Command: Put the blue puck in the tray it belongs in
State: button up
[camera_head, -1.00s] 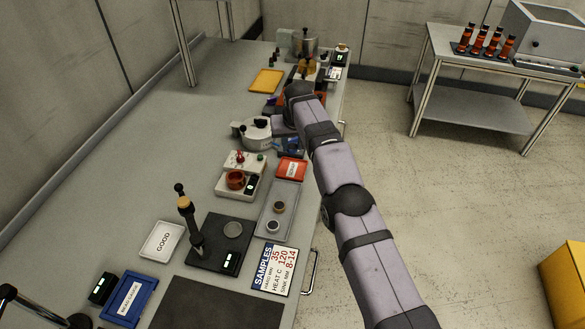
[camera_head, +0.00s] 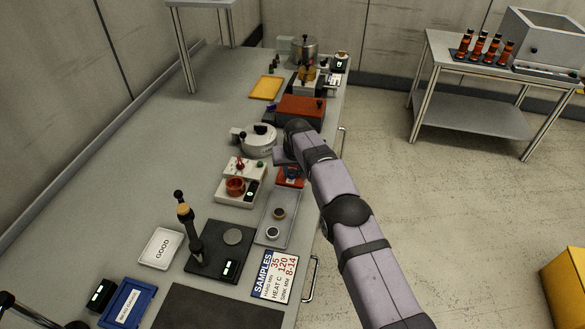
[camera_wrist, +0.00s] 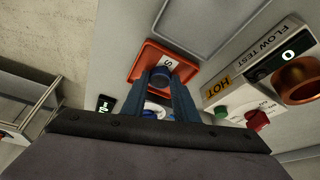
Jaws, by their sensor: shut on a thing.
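The blue puck (camera_wrist: 160,77) is between the fingertips of my gripper (camera_wrist: 160,86), which is shut on it. In the wrist view the puck overlaps the red tray (camera_wrist: 147,50), whose white label is partly covered by it. In the head view my gripper (camera_head: 292,172) is over the red tray (camera_head: 288,184). I cannot tell how high the puck is above the tray floor. Other trays are the white one marked GOOD (camera_head: 150,261), a blue one with a white label (camera_head: 111,318) and a yellow one (camera_head: 266,87) far back.
A grey tray (camera_head: 268,236) holding two round pieces lies in front of the red tray. The flow test unit (camera_head: 225,193) with a red-brown cup stands to its left. A white round device (camera_head: 253,148) and a red-brown box (camera_head: 303,108) stand behind.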

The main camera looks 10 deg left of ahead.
jog(key=shift+f, duration=0.15)
jog(key=o, duration=1.1)
jog(key=shift+r, duration=0.3)
jog(key=shift+b+v, duration=1.85)
jog(key=shift+v, duration=4.05)
